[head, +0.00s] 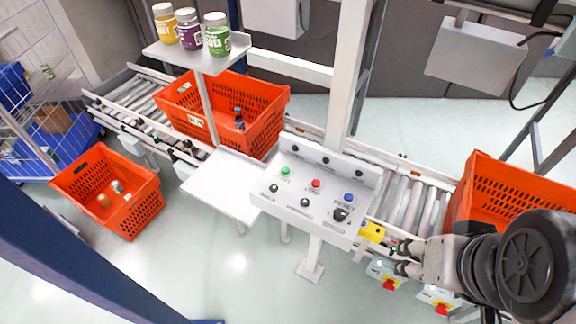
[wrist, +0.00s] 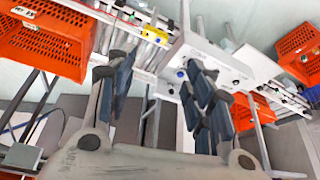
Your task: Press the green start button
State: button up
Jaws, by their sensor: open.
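The green start button (head: 285,171) is on the upper left of a white tilted control panel (head: 323,217). A red button (head: 316,183) and a blue button (head: 348,197) sit to its right, with dark knobs below. My gripper (head: 401,257) is at the lower right, to the right of the panel and clear of the green button. In the wrist view my gripper (wrist: 160,75) has its fingers spread with nothing held between them. The panel (wrist: 208,51) shows behind the right finger, and a blue button (wrist: 180,73) is visible. I cannot make out the green button there.
A yellow box (head: 372,231) sits at the panel's right edge, close to my gripper. Roller conveyors (head: 408,203) run behind, carrying an orange tote (head: 270,97). Another tote (head: 490,178) is at right. A shelf (head: 195,56) holds jars. A white ledge (head: 222,187) lies left of the panel.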

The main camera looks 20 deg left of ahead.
jog(key=shift+c, duration=0.6)
grip_shut()
dwell(1.3)
